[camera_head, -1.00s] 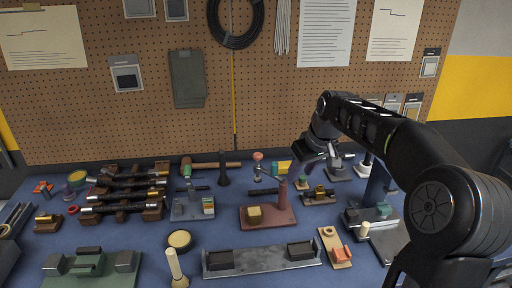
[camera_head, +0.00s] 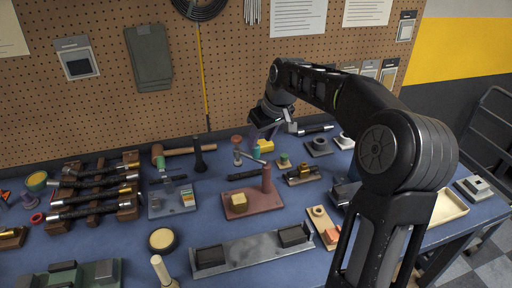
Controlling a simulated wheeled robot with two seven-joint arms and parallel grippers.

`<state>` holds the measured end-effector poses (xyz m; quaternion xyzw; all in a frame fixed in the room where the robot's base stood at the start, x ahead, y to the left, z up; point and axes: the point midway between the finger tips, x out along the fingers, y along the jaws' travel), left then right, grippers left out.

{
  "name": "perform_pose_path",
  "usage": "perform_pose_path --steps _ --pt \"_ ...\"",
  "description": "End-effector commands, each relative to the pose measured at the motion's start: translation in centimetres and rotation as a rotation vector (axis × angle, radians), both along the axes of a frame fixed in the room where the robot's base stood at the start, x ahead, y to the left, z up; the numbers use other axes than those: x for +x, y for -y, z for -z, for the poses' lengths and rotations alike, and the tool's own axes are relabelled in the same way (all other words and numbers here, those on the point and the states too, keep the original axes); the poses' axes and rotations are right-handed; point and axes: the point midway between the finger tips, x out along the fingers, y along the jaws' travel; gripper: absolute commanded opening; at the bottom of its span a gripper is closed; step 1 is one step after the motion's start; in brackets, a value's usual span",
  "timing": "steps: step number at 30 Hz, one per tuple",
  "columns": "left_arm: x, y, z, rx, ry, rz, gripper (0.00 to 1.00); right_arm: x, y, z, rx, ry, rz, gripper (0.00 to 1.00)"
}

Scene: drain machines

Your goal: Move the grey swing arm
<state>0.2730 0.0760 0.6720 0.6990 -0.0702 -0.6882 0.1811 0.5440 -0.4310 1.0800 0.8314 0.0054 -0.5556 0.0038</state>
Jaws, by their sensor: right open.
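I cannot tell for sure which part is the grey swing arm. A thin light-grey bar (camera_head: 251,158) shows at the back middle of the bench, beside a red-topped post (camera_head: 237,142) and a small green piece (camera_head: 256,153); this may be it. My right gripper (camera_head: 277,130) hangs above the back of the bench, a little above and to the right of that bar, apart from it. It is open, and I see nothing held in it. Its fingers are small and dark here. My left gripper is not in view.
A red-brown plate (camera_head: 262,202) with a post and a yellow block lies at centre. A long grey tray (camera_head: 240,252) with dark blocks lies in front. Dark rods on brown holders (camera_head: 95,190) are at left. The pegboard (camera_head: 225,65) closes off the back. My right arm hides part of the bench.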

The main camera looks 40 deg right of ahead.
Motion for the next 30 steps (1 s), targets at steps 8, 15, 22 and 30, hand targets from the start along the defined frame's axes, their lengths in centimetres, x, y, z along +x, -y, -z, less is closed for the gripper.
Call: perform_pose_path --steps 8,15,22,30 --pt "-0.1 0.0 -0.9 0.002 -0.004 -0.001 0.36 1.6 -0.1 3.9 0.002 -0.003 -0.001 0.44" --pt "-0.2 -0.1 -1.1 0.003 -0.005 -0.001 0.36 2.2 0.0 5.4 0.000 0.000 0.001 0.44" --pt "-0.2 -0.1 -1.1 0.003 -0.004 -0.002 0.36 2.2 0.0 5.4 0.000 0.000 0.000 0.42" --pt "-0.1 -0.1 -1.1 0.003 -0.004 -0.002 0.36 2.2 0.0 5.4 0.000 0.000 0.000 0.20"
